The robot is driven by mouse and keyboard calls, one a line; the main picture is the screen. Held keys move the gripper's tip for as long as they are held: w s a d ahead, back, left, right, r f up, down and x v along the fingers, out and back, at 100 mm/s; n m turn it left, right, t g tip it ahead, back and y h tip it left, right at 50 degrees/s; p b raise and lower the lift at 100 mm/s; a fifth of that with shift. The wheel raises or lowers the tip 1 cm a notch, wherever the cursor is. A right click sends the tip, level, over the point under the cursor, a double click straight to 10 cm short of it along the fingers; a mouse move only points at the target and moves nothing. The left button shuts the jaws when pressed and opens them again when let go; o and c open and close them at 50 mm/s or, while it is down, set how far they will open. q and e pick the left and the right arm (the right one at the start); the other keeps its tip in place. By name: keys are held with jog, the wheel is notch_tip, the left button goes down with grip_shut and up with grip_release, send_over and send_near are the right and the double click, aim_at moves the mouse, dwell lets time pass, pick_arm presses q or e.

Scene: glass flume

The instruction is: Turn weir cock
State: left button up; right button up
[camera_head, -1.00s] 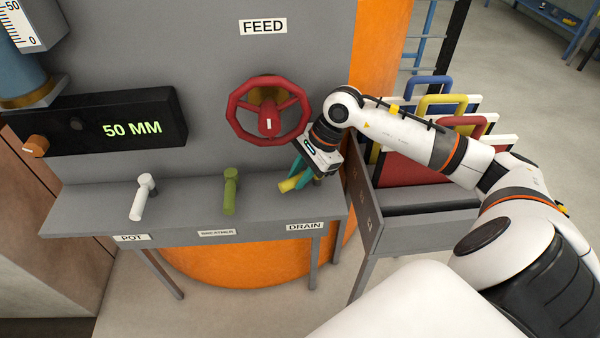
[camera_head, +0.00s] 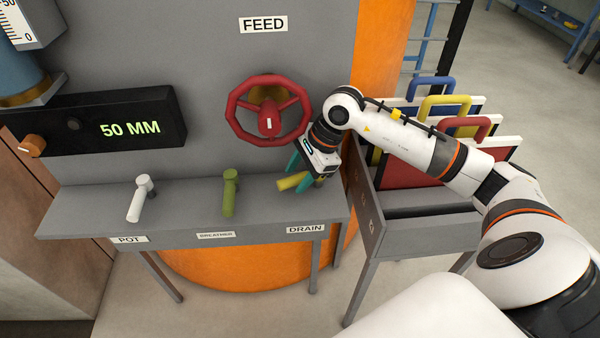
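No label reading "weir" shows. A yellow cock handle (camera_head: 291,181) lies on the grey shelf above the DRAIN label (camera_head: 305,229), pointing left. My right gripper (camera_head: 298,176) is at this handle, its teal fingers spread apart, one behind the handle and one in front. Whether either finger touches it I cannot tell. The gripper hides part of the handle's pivot end. A green cock (camera_head: 229,194) stands above the BREATHER label, and a white cock (camera_head: 141,198) above the POT label. My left gripper is not in view.
A red FEED handwheel (camera_head: 268,110) is just above and left of my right gripper. A black display (camera_head: 110,124) reads 50 MM. A grey rack (camera_head: 372,222) holding handled panels stands right of the shelf, under my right arm.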

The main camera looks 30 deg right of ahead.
jog(key=b+v, duration=0.1)
jog(key=v, duration=1.1)
jog(key=shift+b, duration=0.35)
jog(key=shift+c, duration=0.2)
